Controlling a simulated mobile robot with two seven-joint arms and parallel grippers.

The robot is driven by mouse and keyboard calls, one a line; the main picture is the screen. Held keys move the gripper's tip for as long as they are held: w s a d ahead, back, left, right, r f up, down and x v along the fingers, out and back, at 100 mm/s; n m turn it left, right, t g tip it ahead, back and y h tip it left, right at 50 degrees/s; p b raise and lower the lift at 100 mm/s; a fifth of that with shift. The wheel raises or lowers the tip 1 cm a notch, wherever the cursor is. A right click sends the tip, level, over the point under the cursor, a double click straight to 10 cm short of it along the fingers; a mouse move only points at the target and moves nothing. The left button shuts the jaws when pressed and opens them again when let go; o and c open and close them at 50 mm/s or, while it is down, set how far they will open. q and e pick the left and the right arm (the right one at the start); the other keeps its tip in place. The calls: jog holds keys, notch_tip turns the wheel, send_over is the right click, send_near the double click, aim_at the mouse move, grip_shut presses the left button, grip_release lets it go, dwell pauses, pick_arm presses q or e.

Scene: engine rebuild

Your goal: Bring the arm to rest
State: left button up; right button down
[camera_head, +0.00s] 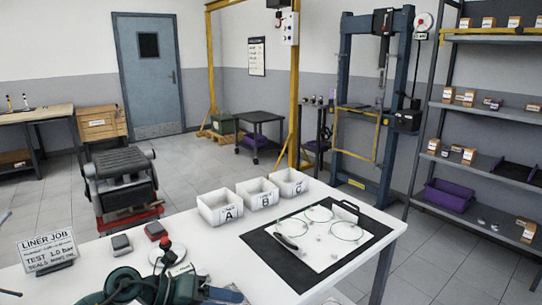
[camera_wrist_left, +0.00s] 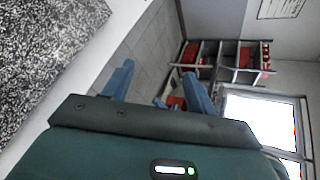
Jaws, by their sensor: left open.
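My left gripper (camera_wrist_left: 158,69) shows in the left wrist view, with two blue fingers standing apart beyond its dark green body. It is open, and I see nothing between the fingers. Beyond them are floor tiles and, farther off, a shelf unit with red items (camera_wrist_left: 220,62). My right gripper is not in view.
The white table (camera_head: 215,262) carries bins A (camera_head: 219,208), B (camera_head: 257,193) and C (camera_head: 289,183), a dark-edged mat (camera_head: 268,250) with green rings, and a job sign (camera_head: 47,250). An engine on a red stand (camera_head: 121,180) is behind. Shelves (camera_head: 478,110) stand at right.

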pick_arm(q)
jog(key=s+d+r+n+t+h, duration=0.3)
jog(key=s+d+n+t+h, duration=0.1)
jog(key=d+n, duration=0.15)
jog(key=s+a+f+n+t+y+p, duration=0.1)
jog(key=s+a+f+n+y, duration=0.4)
jog(key=n, duration=0.9)
jog(key=s+a+f+n+t+y+p, duration=0.2)
jog(key=s+a+f+n+y, duration=0.3)
jog(key=n, duration=1)
jog(key=s+f+y, duration=0.3)
jog(key=s+f, duration=0.2)
jog(key=f, duration=0.1)
jog(key=shift+s+f, duration=0.35)
jog(key=shift+s, duration=0.05)
jog(key=shift+d, duration=0.1)
